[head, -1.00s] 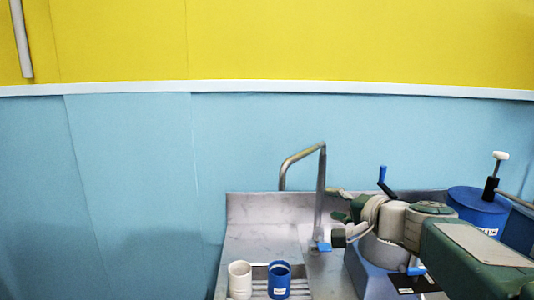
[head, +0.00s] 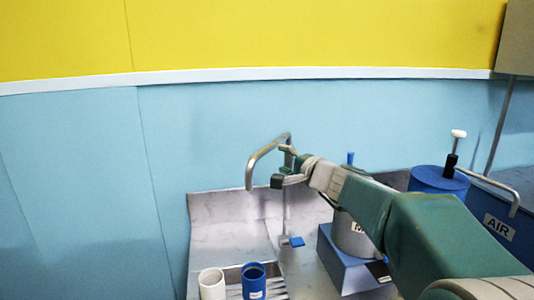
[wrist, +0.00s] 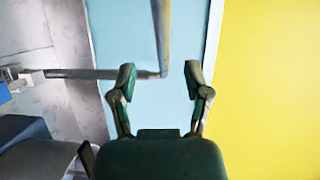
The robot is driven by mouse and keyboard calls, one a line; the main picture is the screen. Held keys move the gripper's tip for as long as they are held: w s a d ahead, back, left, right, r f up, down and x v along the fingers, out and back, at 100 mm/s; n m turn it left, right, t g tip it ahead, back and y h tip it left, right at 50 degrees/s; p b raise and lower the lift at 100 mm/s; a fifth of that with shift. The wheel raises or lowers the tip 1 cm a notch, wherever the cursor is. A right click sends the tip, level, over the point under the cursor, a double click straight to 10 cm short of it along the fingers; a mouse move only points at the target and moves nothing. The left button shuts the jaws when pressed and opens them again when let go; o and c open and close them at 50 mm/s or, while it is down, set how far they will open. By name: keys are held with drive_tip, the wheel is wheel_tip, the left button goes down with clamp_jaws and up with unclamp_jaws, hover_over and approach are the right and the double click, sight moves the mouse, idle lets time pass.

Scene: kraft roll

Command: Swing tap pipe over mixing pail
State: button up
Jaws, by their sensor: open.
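The grey metal tap pipe (head: 267,149) rises from the sink, bends at the top and reaches left, its end turned down. My gripper (head: 283,166) is at its top bend in the head view, hiding part of the upright. In the wrist view my gripper (wrist: 160,74) is open, and the pipe's bend (wrist: 161,70) shows between the fingertips, with no visible grip on it. Whether the fingers touch it I cannot tell. The grey mixing pail (head: 352,238) stands on a blue block to the right of the pipe, partly hidden by my arm.
A blue tab (head: 291,241) is at the pipe's foot. A white cup (head: 212,284) and a blue cup (head: 253,280) stand at the sink's front left. A blue drum (head: 438,180) with a pump stands right, near a bin marked AIR (head: 498,227). The wall is behind.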

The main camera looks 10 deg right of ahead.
sight(266, 154)
drive_tip(key=w+a, duration=0.5)
drive_tip(key=shift+w+a+f, duration=0.1)
drive_tip(key=shift+w+f, duration=0.15)
drive_tip(key=shift+w, duration=0.3)
drive_tip(key=shift+w+d, duration=0.2)
drive_tip(key=shift+d, duration=0.65)
drive_tip(key=shift+a, duration=0.2)
drive_tip(key=c, duration=0.5)
drive_tip(key=shift+a, duration=0.35)
clamp_jaws()
